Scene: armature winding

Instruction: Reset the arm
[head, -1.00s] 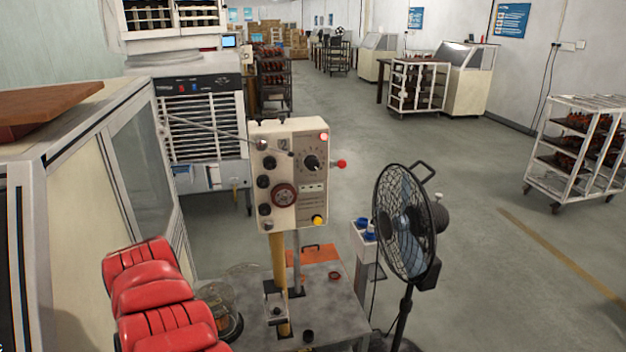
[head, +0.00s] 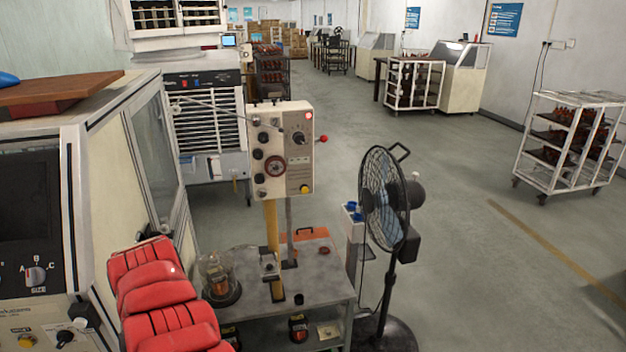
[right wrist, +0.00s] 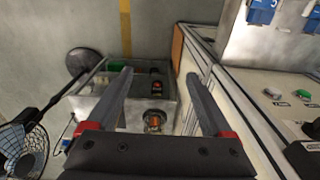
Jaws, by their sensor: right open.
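My right gripper (right wrist: 160,74) shows in the right wrist view with its two fingers spread apart. The space between the fingers is empty. Beyond and below them is a grey work table (right wrist: 100,108) with a copper-coloured round part (right wrist: 153,122) near its close edge. My left gripper is in neither view.
A cream control box (head: 283,178) stands on a post over the grey table (head: 325,285). A domed part (head: 219,283) sits on that table. A black fan (head: 383,205) stands right of it. A cabinet with knobs (head: 85,215) fills the left.

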